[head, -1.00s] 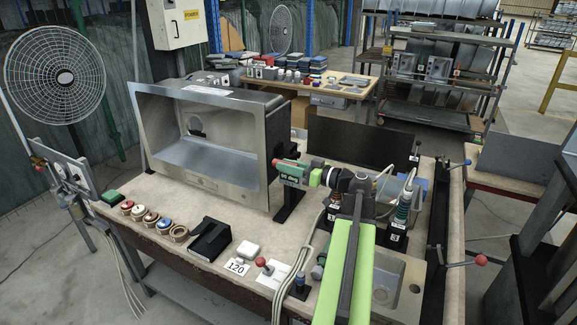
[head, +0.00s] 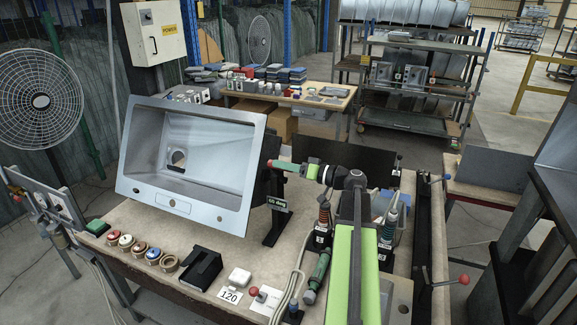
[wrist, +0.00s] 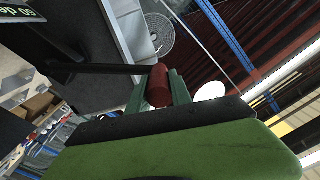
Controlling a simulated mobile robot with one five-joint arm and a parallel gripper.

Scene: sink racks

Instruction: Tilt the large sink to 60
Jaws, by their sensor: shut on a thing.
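The large sink (head: 190,165) is a steel basin tilted on a dark stand (head: 273,225), its opening facing forward and upward. A small dark label (head: 279,203) on the stand appears to read "60 deg", and part of it shows at the top left of the wrist view (wrist: 18,12). My gripper (head: 297,168) is at the sink's right side. In the wrist view its green fingers (wrist: 158,92) are shut on the red handle (wrist: 158,84) at the end of a dark bar.
Buttons (head: 125,240), a black holder (head: 200,268) and a "120" card (head: 228,295) line the table's front. Two upright tools (head: 324,225) stand near my arm. A dark panel (head: 340,172) is behind the gripper. A fan (head: 42,98) stands left.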

